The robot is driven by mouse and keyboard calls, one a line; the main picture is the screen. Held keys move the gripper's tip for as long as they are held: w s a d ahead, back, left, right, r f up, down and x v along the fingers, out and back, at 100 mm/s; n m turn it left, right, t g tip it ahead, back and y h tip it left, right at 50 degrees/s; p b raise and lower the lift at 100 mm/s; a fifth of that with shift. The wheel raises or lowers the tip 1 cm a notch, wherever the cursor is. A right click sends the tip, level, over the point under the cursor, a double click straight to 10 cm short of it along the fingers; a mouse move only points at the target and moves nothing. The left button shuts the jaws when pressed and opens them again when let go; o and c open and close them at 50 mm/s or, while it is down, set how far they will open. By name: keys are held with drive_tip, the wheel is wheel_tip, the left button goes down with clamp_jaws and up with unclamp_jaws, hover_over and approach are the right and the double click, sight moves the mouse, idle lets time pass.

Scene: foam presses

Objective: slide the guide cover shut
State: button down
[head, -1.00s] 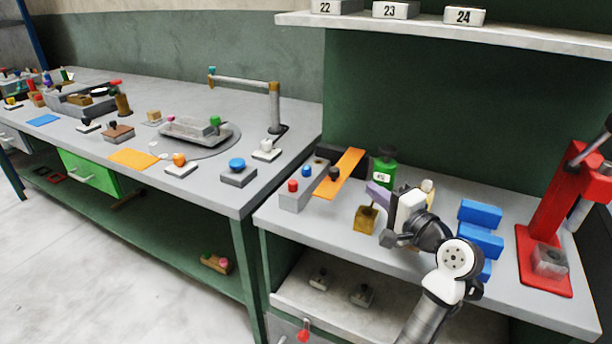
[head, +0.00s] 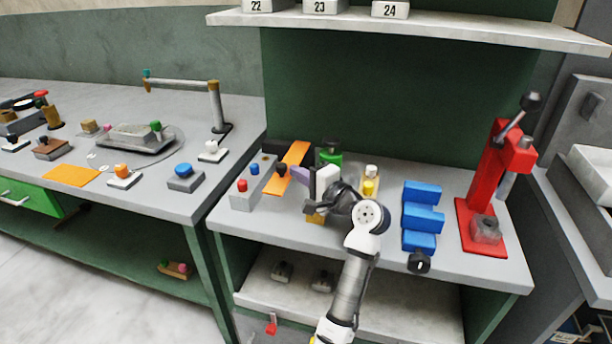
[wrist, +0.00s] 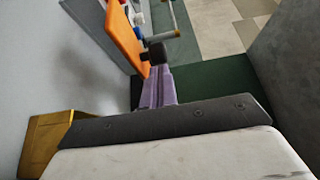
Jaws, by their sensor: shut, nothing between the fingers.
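The guide cover appears to be the long orange strip (head: 295,155) with a dark knob (head: 281,171), lying slantwise on the right bench beside a grey button box. In the wrist view the orange strip (wrist: 122,36) runs along the upper left, and the dark knob (wrist: 153,56) stands just past my fingertips. My gripper (head: 299,174) has purple fingers, which are shut and empty, pointing at the knob from its right. I cannot tell whether they touch it. My wrist hides part of the bench behind it.
The grey box (head: 243,200) with red and blue buttons is left of the strip. A brass-yellow block (wrist: 45,140) is close beside my gripper. Blue blocks (head: 422,218) and a red press (head: 495,190) stand to the right.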

drive_tip(key=shift+a, duration=0.1)
drive_tip(key=w+a+p, duration=0.1)
drive_tip(key=w+a, duration=0.2)
drive_tip(key=a, duration=0.6)
drive_tip(key=shift+a, duration=0.2)
drive_tip(key=shift+r, duration=0.1)
drive_tip(key=shift+s, duration=0.1)
